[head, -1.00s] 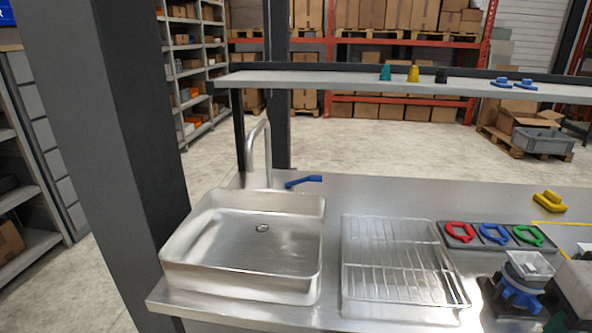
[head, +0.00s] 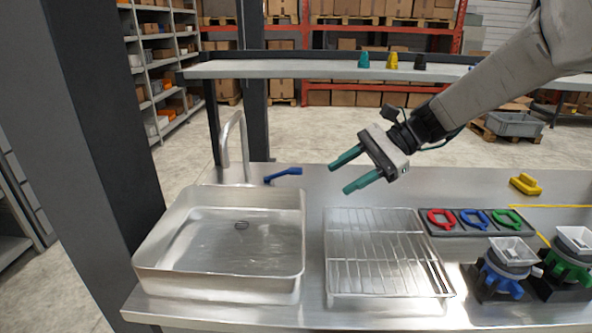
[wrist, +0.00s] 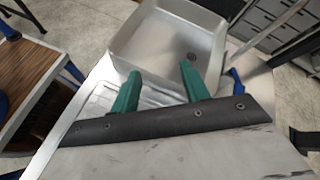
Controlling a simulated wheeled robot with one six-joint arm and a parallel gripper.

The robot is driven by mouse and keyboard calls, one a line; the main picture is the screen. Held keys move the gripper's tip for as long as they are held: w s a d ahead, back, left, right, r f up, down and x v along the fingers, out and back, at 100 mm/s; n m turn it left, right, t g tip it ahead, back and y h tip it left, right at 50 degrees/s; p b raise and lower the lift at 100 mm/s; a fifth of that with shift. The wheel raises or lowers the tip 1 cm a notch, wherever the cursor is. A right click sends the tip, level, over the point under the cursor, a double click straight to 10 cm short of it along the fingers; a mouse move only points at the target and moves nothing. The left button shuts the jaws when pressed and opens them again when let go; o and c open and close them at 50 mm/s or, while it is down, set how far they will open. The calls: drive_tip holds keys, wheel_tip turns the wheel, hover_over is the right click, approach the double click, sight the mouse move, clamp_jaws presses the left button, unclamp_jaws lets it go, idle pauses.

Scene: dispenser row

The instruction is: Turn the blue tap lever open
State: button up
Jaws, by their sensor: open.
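The blue tap lever (head: 283,174) sits at the back of the steel counter, to the right of the curved silver faucet (head: 243,140). In the wrist view the blue lever (wrist: 238,86) shows at the right, just beyond the right finger. My gripper (head: 346,173) has two green fingers, is open and empty, and hangs above the counter to the right of the lever, apart from it. In the wrist view my gripper (wrist: 160,82) points toward the sink (wrist: 160,45). The steel sink (head: 150,270) stands below the faucet in the head view.
A wire drying rack (head: 385,292) lies right of the sink. Beyond it are a tray with red, blue and green rings (head: 475,222), dispensers (head: 500,270) and a yellow object (head: 525,184). A shelf (head: 300,68) crosses behind, carrying small cones. A dark pillar (head: 100,120) stands left.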

drive_tip(key=w+a+f+m+y, duration=0.2)
drive_tip(key=w+f+m+y, duration=0.1)
drive_tip(key=w, duration=0.5)
drive_tip(key=m+t+y, duration=0.3)
drive_tip(key=m, duration=0.2)
approach(297, 169)
drive_tip(key=a, duration=1)
drive_tip(key=shift+w+a+f, duration=0.15)
drive_tip(key=shift+w+f, duration=0.05)
drive_tip(key=shift+f, duration=0.05)
drive_tip(key=shift+c, duration=0.3)
clamp_jaws()
drive_tip(key=shift+t, duration=0.3)
